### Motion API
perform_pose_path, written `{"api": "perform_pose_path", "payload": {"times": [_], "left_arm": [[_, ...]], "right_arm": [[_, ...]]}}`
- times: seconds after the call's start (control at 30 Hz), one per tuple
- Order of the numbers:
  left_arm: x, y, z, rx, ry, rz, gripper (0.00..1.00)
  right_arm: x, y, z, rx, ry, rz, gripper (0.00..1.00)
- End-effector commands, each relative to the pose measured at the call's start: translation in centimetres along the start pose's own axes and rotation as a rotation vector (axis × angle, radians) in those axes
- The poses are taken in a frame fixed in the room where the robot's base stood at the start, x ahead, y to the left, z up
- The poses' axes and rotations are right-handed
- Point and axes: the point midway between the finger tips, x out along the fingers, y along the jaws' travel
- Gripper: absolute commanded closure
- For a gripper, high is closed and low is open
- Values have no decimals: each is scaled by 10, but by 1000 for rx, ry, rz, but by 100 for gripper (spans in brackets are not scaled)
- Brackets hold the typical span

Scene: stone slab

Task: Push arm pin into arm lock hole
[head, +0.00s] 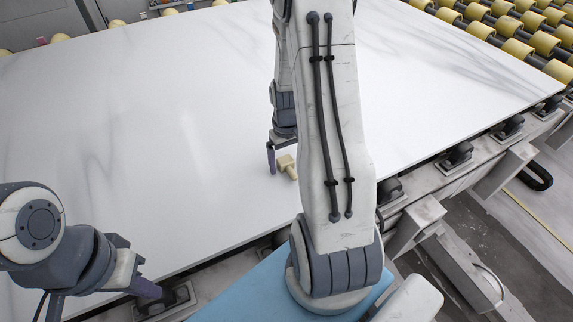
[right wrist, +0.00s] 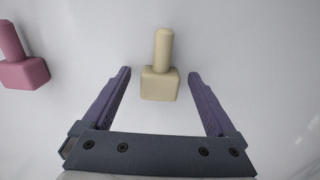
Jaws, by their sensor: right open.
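A cream piece with a square block and a round peg (head: 286,165) lies on the white slab near its front edge. In the right wrist view the cream piece (right wrist: 160,83) lies with its block end between the fingertips and its peg pointing away. I cannot tell whether it is the arm pin. My right gripper (right wrist: 160,75) is open around it, with a gap on both sides. In the head view my right arm hides part of that gripper. My left gripper (head: 105,300) is open and empty at the lower left, partly cut off by the frame. No lock hole shows.
A pink piece (right wrist: 22,60) of similar shape lies left of the cream one in the right wrist view; my arm hides it in the head view. The white slab (head: 150,120) is otherwise broadly clear. Yellow rollers (head: 517,48) stand beyond its right edge.

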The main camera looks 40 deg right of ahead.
Motion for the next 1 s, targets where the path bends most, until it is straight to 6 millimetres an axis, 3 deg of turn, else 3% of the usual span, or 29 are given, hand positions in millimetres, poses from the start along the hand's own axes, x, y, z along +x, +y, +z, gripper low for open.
{"api": "perform_pose_path", "payload": {"times": [0.23,0.27,0.5,0.8,1.0], "left_arm": [[0,0,0,0,0,0,100],[0,0,0,0,0,0,100],[0,0,0,0,0,0,100],[0,0,0,0,0,0,100],[0,0,0,0,0,0,100]], "right_arm": [[3,0,0,0,1,0,7],[3,0,0,0,1,0,11],[3,0,0,0,1,0,100],[1,0,0,0,2,1,100],[-15,0,-1,0,5,1,100]]}}
